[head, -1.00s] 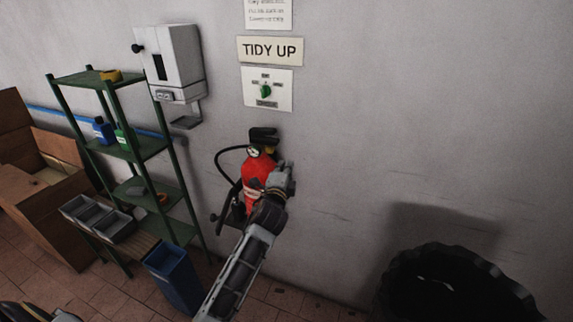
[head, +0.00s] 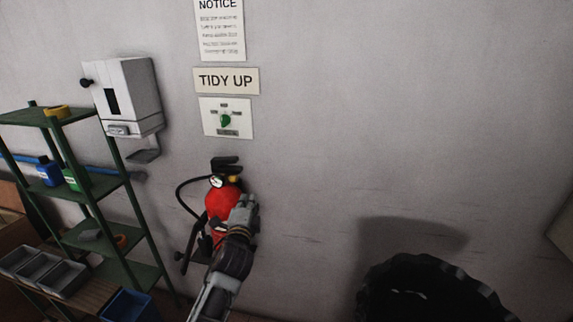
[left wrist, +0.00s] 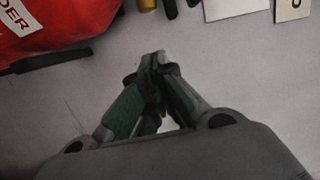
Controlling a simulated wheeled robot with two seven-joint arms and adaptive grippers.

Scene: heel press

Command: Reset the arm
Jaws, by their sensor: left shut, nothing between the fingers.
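My left gripper (head: 244,207) is in front of the red fire extinguisher (head: 221,203) in the head view and hides part of it. In the left wrist view its fingers (left wrist: 158,62) meet at the tips, shut and empty, with the grey wall behind them. The extinguisher (left wrist: 52,28) shows there at the upper left, apart from the fingertips. The task names only the arm, and my left arm reaches up from the bottom of the head view. My right gripper does not show.
A white dispenser (head: 126,97), a dial plate (head: 240,110) and a "TIDY UP" sign (head: 226,81) are on the wall. A green shelf (head: 113,185) stands left, with grey trays (head: 62,279) and a blue bin (head: 131,305) below. The wall right of the extinguisher is clear.

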